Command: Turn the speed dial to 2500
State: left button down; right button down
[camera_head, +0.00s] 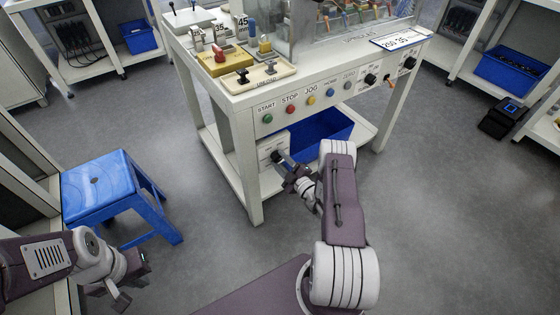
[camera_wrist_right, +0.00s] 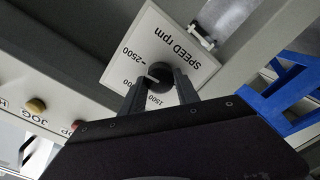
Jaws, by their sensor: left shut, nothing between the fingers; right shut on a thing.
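The speed dial is a black knob (camera_wrist_right: 160,76) on a white plate (camera_wrist_right: 180,40) marked "SPEED rpm". The plate also shows in the head view (camera_head: 268,150), low on the front of the white machine. My right gripper (camera_head: 279,158) is shut on the knob, with one dark finger (camera_wrist_right: 135,98) on each side in the right wrist view. A white mark on the knob points to the left side of the scale, below "2500". The label below that is partly hidden by a finger, and "1500" shows between the fingers. My left gripper (camera_head: 134,278) is shut and empty at lower left.
A row of coloured buttons (camera_head: 290,109) runs above the dial. A blue bin (camera_head: 320,135) sits on the machine's lower shelf, right of the dial. A blue stool (camera_head: 110,185) stands left, near my left arm. The grey floor between stool and machine is clear.

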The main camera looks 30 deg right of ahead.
jog(key=shift+f+m, duration=0.1)
jog(key=shift+m, duration=0.6)
jog(key=c, duration=0.9)
grip_release()
jog(key=s+d+p, duration=0.1)
jog(key=s+p, duration=0.1)
jog(key=s, duration=0.7)
jog(key=shift+p, duration=0.4)
